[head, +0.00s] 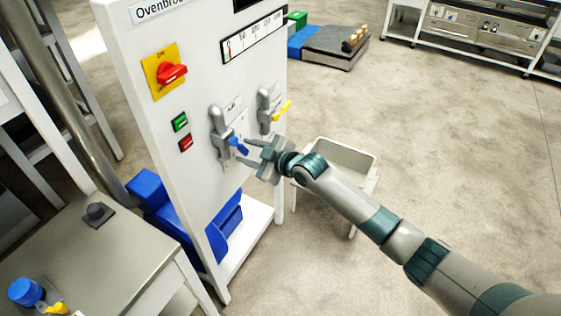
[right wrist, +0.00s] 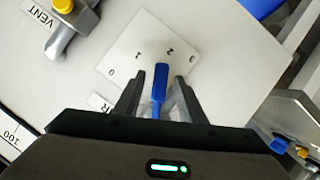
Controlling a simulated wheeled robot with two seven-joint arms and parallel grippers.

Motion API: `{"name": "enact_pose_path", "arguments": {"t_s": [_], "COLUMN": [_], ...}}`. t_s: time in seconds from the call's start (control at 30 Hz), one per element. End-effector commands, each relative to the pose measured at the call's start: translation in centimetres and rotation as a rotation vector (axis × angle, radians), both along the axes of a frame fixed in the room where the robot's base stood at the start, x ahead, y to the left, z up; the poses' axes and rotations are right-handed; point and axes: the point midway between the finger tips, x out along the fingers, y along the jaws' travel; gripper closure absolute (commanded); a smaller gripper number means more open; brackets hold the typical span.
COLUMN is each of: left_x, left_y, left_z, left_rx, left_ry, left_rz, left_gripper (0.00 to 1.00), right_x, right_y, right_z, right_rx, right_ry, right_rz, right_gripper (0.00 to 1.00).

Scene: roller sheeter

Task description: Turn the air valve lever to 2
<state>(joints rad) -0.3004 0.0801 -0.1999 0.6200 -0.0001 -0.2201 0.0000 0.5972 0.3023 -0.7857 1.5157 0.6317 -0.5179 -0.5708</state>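The blue air valve lever (head: 238,146) sits on a grey valve body (head: 219,125) on the white panel. In the right wrist view the blue lever (right wrist: 160,82) stands between my right gripper's (right wrist: 157,82) two fingers, with a gap on each side. Its tip points between 1 and 2 on the white scale plate (right wrist: 128,52), closer to 2. The plate is marked 0 to 3. My right gripper (head: 249,151) is open at the lever in the head view. The lever's lower end is partly hidden by the gripper. My left gripper is not in view.
A second valve with a yellow handle (head: 282,110) is right of the air valve. A red switch (head: 171,73) and green (head: 180,122) and red (head: 186,142) buttons are left. A white bin (head: 347,158) stands behind my right arm. A table (head: 110,250) is at lower left.

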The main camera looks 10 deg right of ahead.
Motion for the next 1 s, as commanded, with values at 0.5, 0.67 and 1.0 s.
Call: {"name": "enact_pose_path", "arguments": {"t_s": [0.5, 0.67, 1.0], "left_x": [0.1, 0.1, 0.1], "left_y": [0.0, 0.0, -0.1], "left_z": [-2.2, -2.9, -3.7], "left_rx": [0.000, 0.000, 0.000], "left_ry": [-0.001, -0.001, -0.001], "left_rz": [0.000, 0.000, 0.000], "left_gripper": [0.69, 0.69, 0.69], "right_x": [-5.9, -7.9, -10.6], "right_y": [-5.4, -7.3, -9.7], "right_z": [2.4, 3.4, 4.8], "right_rx": [-0.001, -0.002, -0.002], "right_ry": [-0.002, -0.001, 0.002], "right_rz": [0.000, 0.000, 0.000], "right_gripper": [0.63, 0.63, 0.63]}}
